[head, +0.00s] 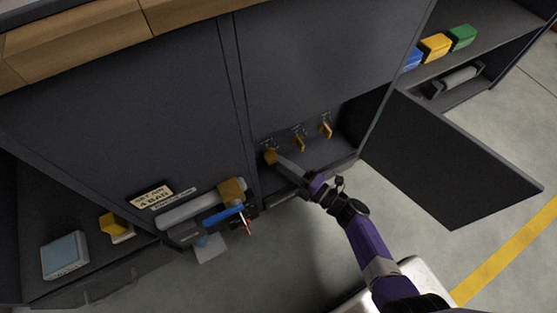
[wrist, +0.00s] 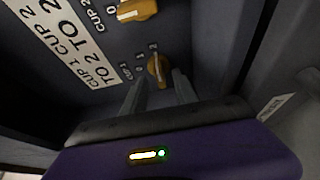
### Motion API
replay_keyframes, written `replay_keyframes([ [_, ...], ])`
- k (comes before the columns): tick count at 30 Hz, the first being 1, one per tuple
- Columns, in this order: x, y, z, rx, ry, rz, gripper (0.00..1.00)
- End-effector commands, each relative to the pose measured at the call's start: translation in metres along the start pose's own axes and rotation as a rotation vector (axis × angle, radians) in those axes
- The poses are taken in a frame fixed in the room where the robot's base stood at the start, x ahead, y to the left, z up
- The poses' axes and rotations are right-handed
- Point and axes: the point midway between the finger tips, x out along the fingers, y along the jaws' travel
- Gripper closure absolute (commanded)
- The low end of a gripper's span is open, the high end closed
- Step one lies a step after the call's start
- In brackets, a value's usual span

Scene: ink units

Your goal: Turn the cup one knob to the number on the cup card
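The cup one knob (wrist: 157,70) is orange with a pale pointer line, beside a "CUP 1" label on a dark panel with small dial numbers. Which number its pointer meets is not clear. The white cup card (wrist: 62,38) is at the left and partly cut off; "CUP 1", "CUP 2" and "TO 2" can be read. My gripper (wrist: 160,82) is open, with one finger on each side of the cup one knob and gaps showing. In the head view my gripper (head: 281,161) reaches into the cabinet opening, near an orange part.
A second orange knob (wrist: 137,9) is above, by the "CUP 2" label. An open dark door (head: 455,160) stands right of my arm. A shelf at left holds a blue-grey box (head: 65,255); a "SET AIR 4 BAR" sign (head: 150,196) is nearby. Grey floor lies in front.

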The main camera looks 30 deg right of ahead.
Motion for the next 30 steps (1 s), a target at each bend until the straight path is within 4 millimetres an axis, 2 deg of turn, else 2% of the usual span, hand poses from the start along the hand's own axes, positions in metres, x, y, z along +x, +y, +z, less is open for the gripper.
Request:
replay_keyframes([
  [3, -0.021, 0.002, 0.000, 0.001, -0.001, -0.001, 0.65],
  [9, -0.044, 0.001, 0.000, 0.001, -0.001, 0.000, 0.65],
  [30, -0.048, 0.000, 0.000, 0.012, 0.000, 0.000, 0.65],
])
